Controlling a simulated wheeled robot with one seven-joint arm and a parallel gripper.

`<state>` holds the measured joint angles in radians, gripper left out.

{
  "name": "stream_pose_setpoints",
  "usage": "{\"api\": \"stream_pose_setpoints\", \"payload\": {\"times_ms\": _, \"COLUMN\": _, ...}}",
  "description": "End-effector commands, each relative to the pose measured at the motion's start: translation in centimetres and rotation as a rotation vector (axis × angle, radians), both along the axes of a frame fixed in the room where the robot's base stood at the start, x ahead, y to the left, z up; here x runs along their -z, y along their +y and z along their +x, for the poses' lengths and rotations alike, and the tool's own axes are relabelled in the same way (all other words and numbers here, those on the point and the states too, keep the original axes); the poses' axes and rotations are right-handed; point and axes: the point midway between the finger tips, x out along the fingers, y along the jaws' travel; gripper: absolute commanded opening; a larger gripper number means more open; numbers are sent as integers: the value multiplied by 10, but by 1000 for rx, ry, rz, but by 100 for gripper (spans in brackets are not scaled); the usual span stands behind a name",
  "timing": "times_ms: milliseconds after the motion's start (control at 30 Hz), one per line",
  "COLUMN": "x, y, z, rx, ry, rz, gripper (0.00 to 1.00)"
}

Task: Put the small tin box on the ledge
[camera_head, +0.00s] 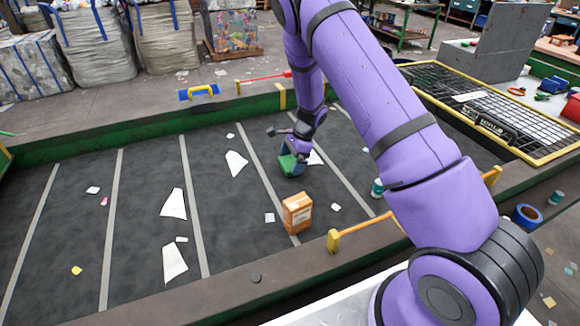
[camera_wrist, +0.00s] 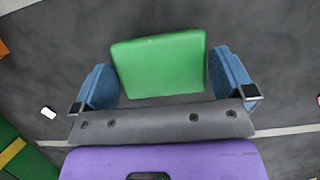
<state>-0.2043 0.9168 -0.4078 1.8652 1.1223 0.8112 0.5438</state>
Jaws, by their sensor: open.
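A green box (camera_head: 289,165), plain and smooth on top, sits on the dark belt near the middle of the head view; it looks like the small tin box. In the wrist view the green box (camera_wrist: 158,66) lies between the two blue finger pads of my gripper (camera_wrist: 163,82). My gripper (camera_head: 298,150) is open around it, with a finger on either side and no clear grip. In the head view the fingers partly hide the box. Which edge is the ledge I cannot tell for certain; a flat border (camera_head: 215,270) runs along the belt's near side.
An orange carton (camera_head: 297,213) stands on the belt close in front of my gripper. White scraps (camera_head: 174,204) lie about the belt. A teal can (camera_head: 377,188) stands right of the gripper. A black mesh rack (camera_head: 480,105) is at the right.

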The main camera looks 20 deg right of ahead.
Motion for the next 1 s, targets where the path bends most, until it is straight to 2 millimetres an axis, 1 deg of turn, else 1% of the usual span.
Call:
{"api": "stream_pose_setpoints", "payload": {"times_ms": 33, "x": 6, "y": 2, "z": 0, "rx": 0, "ry": 1, "rz": -1, "gripper": 100}}
{"api": "stream_pose_setpoints", "payload": {"times_ms": 133, "x": 12, "y": 5, "z": 0, "rx": 0, "ry": 0, "rz": 0, "gripper": 100}}
{"api": "stream_pose_setpoints", "payload": {"times_ms": 400, "x": 14, "y": 5, "z": 0, "rx": -1, "ry": -1, "rz": 0, "gripper": 100}}
{"api": "stream_pose_setpoints", "payload": {"times_ms": 467, "x": 14, "y": 5, "z": 0, "rx": 0, "ry": -1, "rz": 0, "gripper": 86}}
{"api": "stream_pose_setpoints", "payload": {"times_ms": 500, "x": 14, "y": 5, "z": 0, "rx": 0, "ry": -1, "rz": 0, "gripper": 77}}
{"api": "stream_pose_setpoints", "payload": {"times_ms": 533, "x": 14, "y": 5, "z": 0, "rx": 0, "ry": -1, "rz": 0, "gripper": 70}}
{"api": "stream_pose_setpoints", "payload": {"times_ms": 567, "x": 14, "y": 5, "z": 0, "rx": 0, "ry": -1, "rz": 0, "gripper": 69}}
{"api": "stream_pose_setpoints", "payload": {"times_ms": 600, "x": 14, "y": 5, "z": 0, "rx": 0, "ry": -1, "rz": 0, "gripper": 66}}
{"api": "stream_pose_setpoints", "payload": {"times_ms": 833, "x": 12, "y": 5, "z": 0, "rx": 0, "ry": -2, "rz": 0, "gripper": 65}}
{"api": "stream_pose_setpoints", "payload": {"times_ms": 933, "x": 3, "y": 6, "z": 1, "rx": 1, "ry": -4, "rz": 1, "gripper": 65}}
{"api": "stream_pose_setpoints", "payload": {"times_ms": 1000, "x": -6, "y": 5, "z": 1, "rx": 0, "ry": -4, "rz": 1, "gripper": 65}}
